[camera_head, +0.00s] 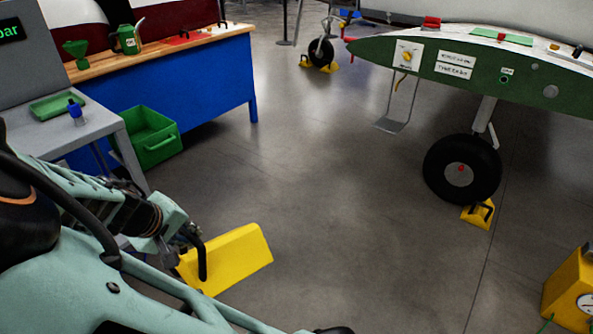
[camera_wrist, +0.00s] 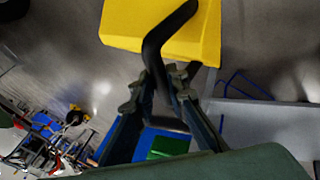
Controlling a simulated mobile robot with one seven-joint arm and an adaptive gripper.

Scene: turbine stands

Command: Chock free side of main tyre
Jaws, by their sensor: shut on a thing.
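A yellow chock (camera_head: 232,258) with a black handle hangs from my gripper (camera_head: 187,237) at the lower left of the head view, clear of the floor. In the wrist view the fingers of my gripper (camera_wrist: 165,85) are shut on the black handle of the chock (camera_wrist: 150,25). The main tyre (camera_head: 462,169) is black with a grey hub and a red centre, under the green wing at the right. Another yellow chock (camera_head: 478,213) sits on the floor at the tyre's lower right side. No chock shows at its left side.
A blue workbench (camera_head: 195,82) with a wooden top and a green crate (camera_head: 150,136) stand at left, beside a grey table (camera_head: 88,135). A hanging step (camera_head: 390,124) is left of the tyre. A yellow unit (camera_head: 570,290) stands at lower right. The middle floor is clear.

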